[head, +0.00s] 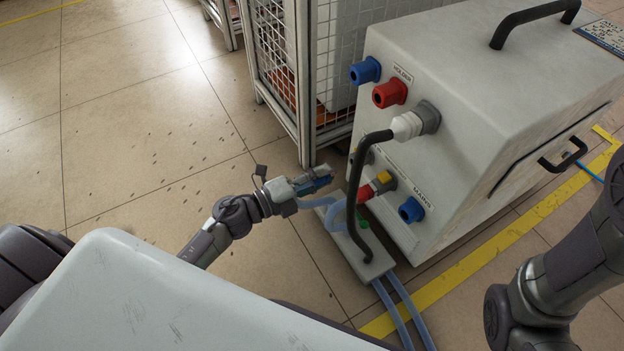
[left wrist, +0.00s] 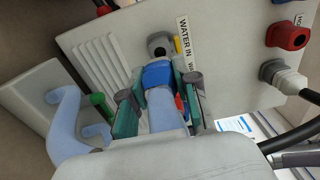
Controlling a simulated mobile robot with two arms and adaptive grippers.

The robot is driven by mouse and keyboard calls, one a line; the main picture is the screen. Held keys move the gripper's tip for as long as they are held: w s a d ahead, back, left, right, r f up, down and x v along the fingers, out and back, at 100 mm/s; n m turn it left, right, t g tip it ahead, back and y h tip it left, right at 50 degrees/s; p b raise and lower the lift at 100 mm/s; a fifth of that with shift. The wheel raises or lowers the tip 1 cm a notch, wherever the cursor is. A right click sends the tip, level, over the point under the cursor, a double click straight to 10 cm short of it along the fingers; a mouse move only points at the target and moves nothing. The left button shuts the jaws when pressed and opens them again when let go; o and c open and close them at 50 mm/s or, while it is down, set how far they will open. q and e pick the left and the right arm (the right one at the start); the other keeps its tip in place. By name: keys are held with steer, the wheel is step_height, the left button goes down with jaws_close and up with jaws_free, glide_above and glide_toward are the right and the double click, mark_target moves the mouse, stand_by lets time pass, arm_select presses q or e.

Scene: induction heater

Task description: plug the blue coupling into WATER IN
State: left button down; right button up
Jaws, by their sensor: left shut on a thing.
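My left gripper (head: 308,183) is shut on the blue coupling (head: 322,183), which points at the heater's front panel. In the left wrist view the blue coupling (left wrist: 158,74) sits between the two fingers (left wrist: 160,108), with a light-blue hose (left wrist: 166,112) behind it. The grey round WATER IN port (left wrist: 160,43) lies just beyond the coupling's front end, beside the "WATER IN" label (left wrist: 184,40). In the head view the coupling is apart from the panel, and the black cable partly hides the port area. My right gripper is not shown.
The heater cabinet (head: 460,110) carries blue (head: 365,71) and red (head: 390,93) sockets above and a red coupling (head: 366,193) below. A thick black cable (head: 352,200) hangs close to my left gripper. A pale block (head: 377,268) with hoses lies below. A mesh cage (head: 285,60) stands behind.

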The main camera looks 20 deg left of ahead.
arm_select(q)
steer(key=shift+x, duration=2.15)
steer(key=shift+p, duration=0.6)
steer(key=shift+w+d, duration=0.5)
steer(key=shift+w, duration=0.05)
stand_by(0.5)
steer(key=c, duration=0.8)
jaws_free()
